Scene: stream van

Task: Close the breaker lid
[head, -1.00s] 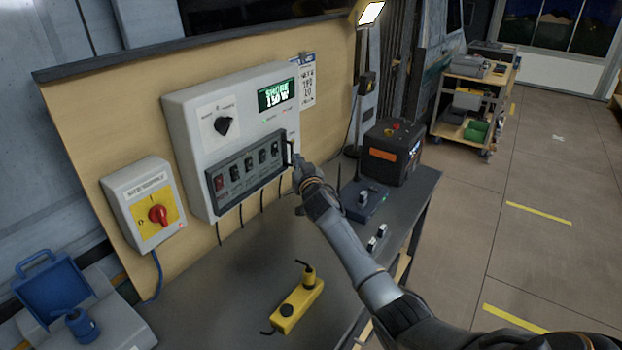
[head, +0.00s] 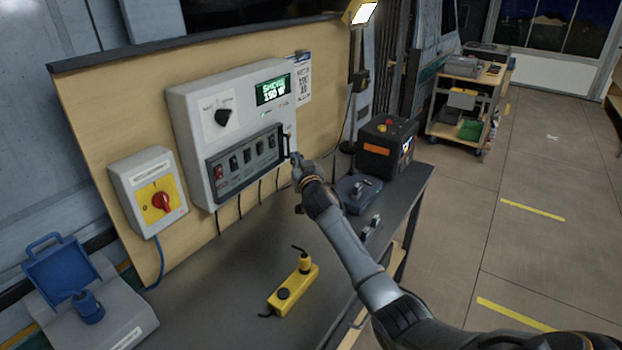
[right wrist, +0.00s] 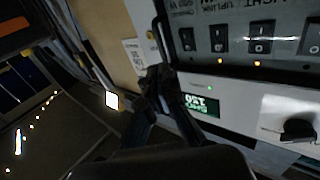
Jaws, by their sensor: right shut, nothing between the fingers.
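The white breaker box (head: 187,110) is mounted on the wooden board. Its dark-framed breaker lid (head: 212,168) lies over a row of several switches, which show through or inside the frame. The lid looks close to the box face; I cannot tell whether it is fully flush. My right gripper (head: 296,160) is shut and empty just beside this handle. In the right wrist view the shut fingers (right wrist: 157,78) are near the lid edge (right wrist: 240,69); contact is unclear. My left gripper is not in view.
A grey box with a red rotary switch (head: 161,202) is left of the breaker box. A yellow socket block (head: 294,291) lies on the bench (head: 225,290). A black power unit (head: 385,150) stands right of my forearm.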

